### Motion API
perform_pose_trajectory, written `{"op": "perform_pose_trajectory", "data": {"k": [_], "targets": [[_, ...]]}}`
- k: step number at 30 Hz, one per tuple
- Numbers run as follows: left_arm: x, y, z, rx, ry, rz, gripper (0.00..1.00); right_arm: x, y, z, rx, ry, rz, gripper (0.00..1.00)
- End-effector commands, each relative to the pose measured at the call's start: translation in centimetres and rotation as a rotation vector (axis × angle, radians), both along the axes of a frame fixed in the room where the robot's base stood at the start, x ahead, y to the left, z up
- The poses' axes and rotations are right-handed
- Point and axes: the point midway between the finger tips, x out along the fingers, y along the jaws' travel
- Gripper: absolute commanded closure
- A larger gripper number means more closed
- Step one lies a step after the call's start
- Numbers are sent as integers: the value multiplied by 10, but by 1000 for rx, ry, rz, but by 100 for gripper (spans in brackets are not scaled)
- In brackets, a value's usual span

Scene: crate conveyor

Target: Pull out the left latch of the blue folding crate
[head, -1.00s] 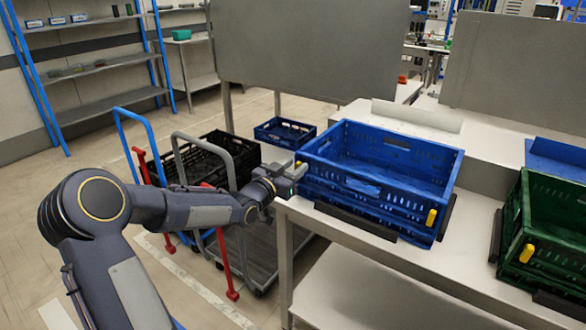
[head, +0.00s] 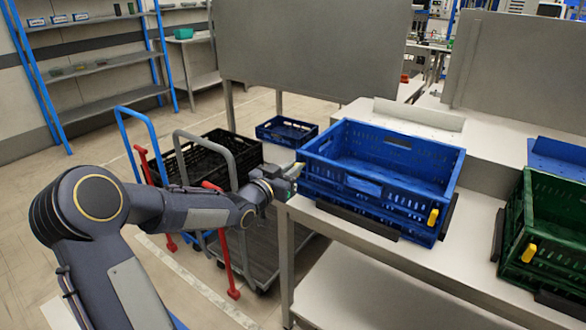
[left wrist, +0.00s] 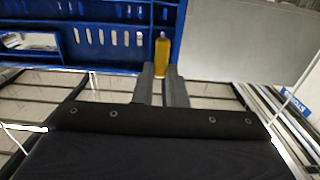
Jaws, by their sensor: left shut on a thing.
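The blue folding crate (head: 385,185) stands open and upright on the pale work table. Its left yellow latch (left wrist: 161,55) sits at the crate wall in the left wrist view. My left gripper (head: 292,172) is at the crate's left end. In the left wrist view its two fingers (left wrist: 161,74) are closed around the lower part of the latch, with the upper part showing above them. In the head view the gripper mostly hides this latch. The crate's other yellow latch (head: 433,217) shows at the right end. My right gripper is not in view.
Black stops (head: 357,221) edge the blue crate on the table (head: 335,232). A green crate (head: 550,225) stands to the right.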

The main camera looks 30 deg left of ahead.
Motion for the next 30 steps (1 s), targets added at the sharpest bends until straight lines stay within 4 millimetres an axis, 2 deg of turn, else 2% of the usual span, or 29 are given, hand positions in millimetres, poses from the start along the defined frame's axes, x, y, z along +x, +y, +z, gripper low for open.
{"op": "perform_pose_trajectory", "data": {"k": [1,2,6,17,30], "targets": [[0,0,0,0,1,0,100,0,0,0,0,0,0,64],[0,0,0,0,1,0,85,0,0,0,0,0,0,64],[0,0,0,0,1,1,66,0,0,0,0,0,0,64],[-5,1,0,1,0,2,65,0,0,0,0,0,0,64],[-70,6,0,2,1,3,65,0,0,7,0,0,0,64]]}}
